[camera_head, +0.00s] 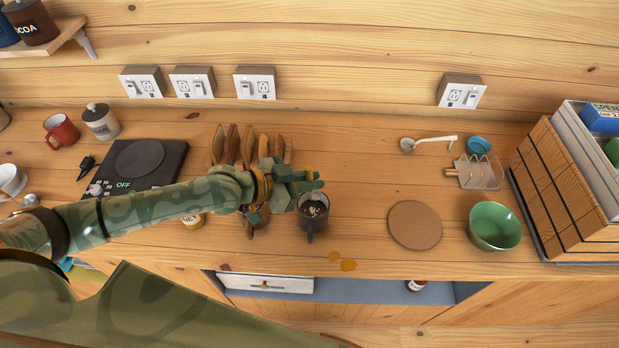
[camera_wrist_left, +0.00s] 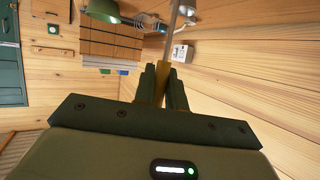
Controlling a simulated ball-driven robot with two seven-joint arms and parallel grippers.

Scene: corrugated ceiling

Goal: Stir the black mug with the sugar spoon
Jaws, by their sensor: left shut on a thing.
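The black mug (camera_head: 312,226) stands upright on the wooden counter with dark liquid and pale bits inside. My left gripper (camera_head: 306,182) is just behind and above its rim, partly over the far side. In the left wrist view the gripper's fingers (camera_wrist_left: 164,88) are shut on the yellowish handle of a spoon (camera_wrist_left: 173,42), whose thin metal shaft runs out to the top edge. In the head view only a small yellow bit shows at the fingers; whether the spoon's bowl is in the mug cannot be told. My right gripper is not in view.
Behind my left arm are wooden slats (camera_head: 232,143) and a black hot plate (camera_head: 140,160). A cork mat (camera_head: 415,225), green bowl (camera_head: 495,227), white ladle (camera_head: 429,142) and toast rack (camera_head: 478,173) lie to the right. Brown spots (camera_head: 346,264) mark the counter's front edge.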

